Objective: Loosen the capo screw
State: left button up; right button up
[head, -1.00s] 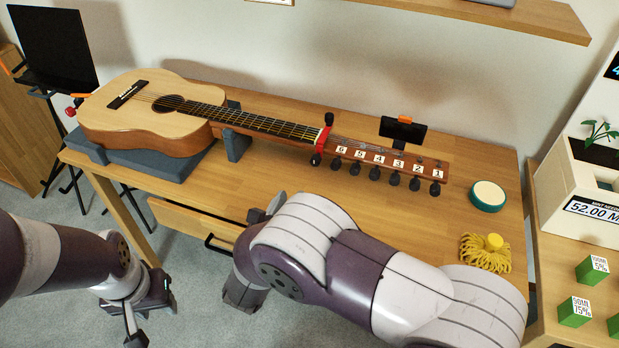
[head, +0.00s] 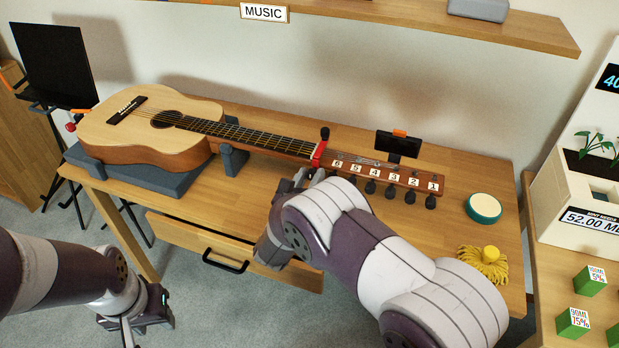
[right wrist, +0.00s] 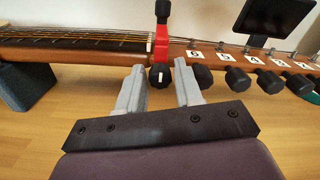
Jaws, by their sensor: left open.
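The guitar (head: 150,125) lies on its back in supports on the wooden table. A red capo (head: 319,154) clamps the neck near the headstock; it also shows in the right wrist view (right wrist: 161,45). The capo screw's dark round knob (right wrist: 160,76), with a white mark, sits below the neck's near edge. My right gripper (right wrist: 159,67) is open, with one finger on each side of the knob and visible gaps to it. In the head view my right arm hides the knob. My left gripper (head: 128,328) is open and empty, low in front of the table.
The headstock has several dark tuning pegs (head: 390,191) beside numbered labels, close right of my right gripper. A small black screen (head: 398,144) is clipped there. A teal-rimmed round tin (head: 484,207) and yellow cord (head: 484,262) lie at right. The drawer (head: 225,250) is partly open.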

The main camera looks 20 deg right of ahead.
grip_shut()
